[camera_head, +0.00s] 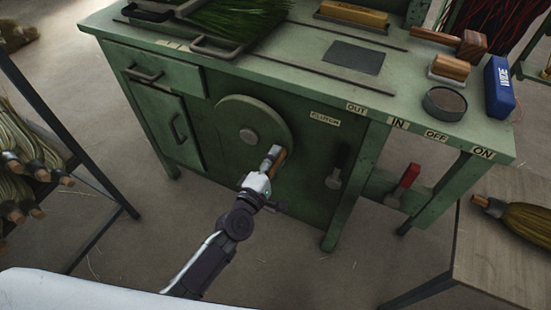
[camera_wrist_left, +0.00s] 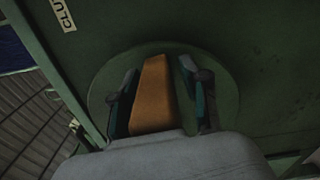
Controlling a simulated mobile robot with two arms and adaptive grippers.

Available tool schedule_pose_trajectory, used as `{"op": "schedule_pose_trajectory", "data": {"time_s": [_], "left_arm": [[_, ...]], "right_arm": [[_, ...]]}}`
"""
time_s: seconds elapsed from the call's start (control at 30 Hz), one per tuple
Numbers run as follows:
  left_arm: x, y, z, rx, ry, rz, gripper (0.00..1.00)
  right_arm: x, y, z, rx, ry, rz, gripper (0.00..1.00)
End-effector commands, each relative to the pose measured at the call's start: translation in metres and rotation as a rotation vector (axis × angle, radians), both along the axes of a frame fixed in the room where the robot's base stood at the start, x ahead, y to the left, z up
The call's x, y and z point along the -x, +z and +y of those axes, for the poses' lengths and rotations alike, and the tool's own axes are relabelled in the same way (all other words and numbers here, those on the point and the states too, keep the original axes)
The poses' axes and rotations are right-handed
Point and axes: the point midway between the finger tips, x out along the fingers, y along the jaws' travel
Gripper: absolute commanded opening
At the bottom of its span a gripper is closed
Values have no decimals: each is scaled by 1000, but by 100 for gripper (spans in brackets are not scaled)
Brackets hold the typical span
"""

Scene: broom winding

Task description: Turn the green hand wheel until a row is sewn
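The round green hand wheel (camera_head: 238,112) is on the front of the green machine bench, with a pale hub near its middle. Its orange-brown wooden handle (camera_head: 281,157) sticks out at the wheel's lower right. My left gripper (camera_head: 270,160) is at this handle. My right gripper is not in view.
The green bench (camera_head: 300,75) carries brushes, a blue box (camera_head: 498,88) and a round tin (camera_head: 444,103). A clutch lever (camera_head: 336,165) and a red-handled lever (camera_head: 404,183) are to the wheel's right. A wooden table (camera_head: 490,255) with a broom stands at right; a broom rack (camera_head: 40,150) at left.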

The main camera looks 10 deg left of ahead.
Motion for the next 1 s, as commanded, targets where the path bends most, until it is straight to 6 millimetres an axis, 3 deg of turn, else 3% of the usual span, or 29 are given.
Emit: {"op": "schedule_pose_trajectory", "data": {"time_s": [0.3,0.43,0.8,1.0], "left_arm": [[0,1,0,0,0,-2,54],[10,0,4,-1,1,-1,54],[81,0,29,-2,-1,0,54],[106,0,38,-1,-1,0,54]], "right_arm": [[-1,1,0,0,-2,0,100],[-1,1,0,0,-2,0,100],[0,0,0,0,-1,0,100],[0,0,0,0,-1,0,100]]}}
